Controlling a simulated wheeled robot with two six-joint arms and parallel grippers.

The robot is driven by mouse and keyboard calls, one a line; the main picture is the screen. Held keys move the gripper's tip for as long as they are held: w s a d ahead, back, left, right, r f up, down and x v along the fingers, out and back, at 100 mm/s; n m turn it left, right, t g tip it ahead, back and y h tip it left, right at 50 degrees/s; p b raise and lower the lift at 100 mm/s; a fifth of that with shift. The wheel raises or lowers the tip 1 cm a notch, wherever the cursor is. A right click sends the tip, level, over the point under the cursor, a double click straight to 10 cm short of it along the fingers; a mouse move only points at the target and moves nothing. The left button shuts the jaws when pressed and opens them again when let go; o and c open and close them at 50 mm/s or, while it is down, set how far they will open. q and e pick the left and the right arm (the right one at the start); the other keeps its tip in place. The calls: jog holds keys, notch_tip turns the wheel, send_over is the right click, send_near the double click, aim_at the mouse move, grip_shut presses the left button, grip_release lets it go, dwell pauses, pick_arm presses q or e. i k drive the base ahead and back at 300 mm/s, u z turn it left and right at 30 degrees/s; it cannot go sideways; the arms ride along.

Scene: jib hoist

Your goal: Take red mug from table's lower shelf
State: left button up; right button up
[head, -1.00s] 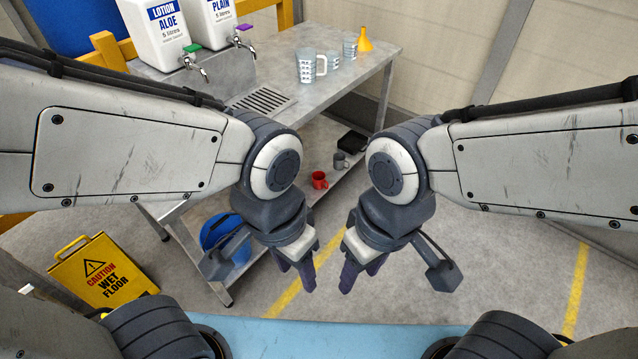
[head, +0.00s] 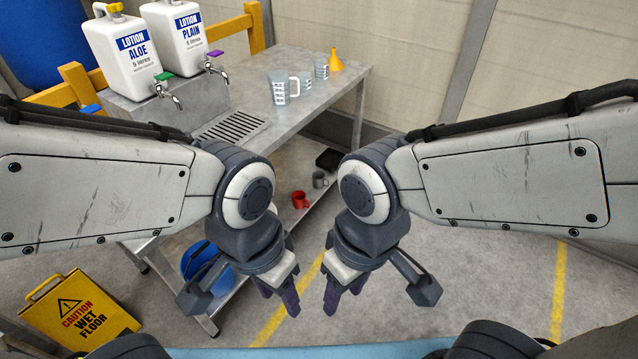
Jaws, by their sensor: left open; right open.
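The red mug (head: 300,199) stands on the lower shelf (head: 283,218) of the grey metal table (head: 297,118), seen in the gap between my two arms. My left gripper (head: 279,302) is open and empty, pointing down in front of the table, nearer to me than the mug. My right gripper (head: 344,300) is open and empty, to the right of the left one. Both are apart from the mug. Part of the lower shelf is hidden behind my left arm.
A grey mug (head: 320,180) and a black tray (head: 328,159) are on the shelf beyond the red mug. A yellow wet floor sign (head: 80,312) stands at left. The floor at right is clear.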

aim_at(298, 197)
jog(key=u, duration=0.4)
jog(key=k, duration=0.5)
jog(key=z, duration=0.65)
jog(key=i, duration=0.85)
jog(key=z, duration=0.65)
jog(key=i, duration=0.8)
jog(key=u, duration=0.5)
jog(key=i, duration=0.7)
jog(key=u, duration=1.2)
jog(key=i, duration=0.35)
jog(key=u, duration=0.35)
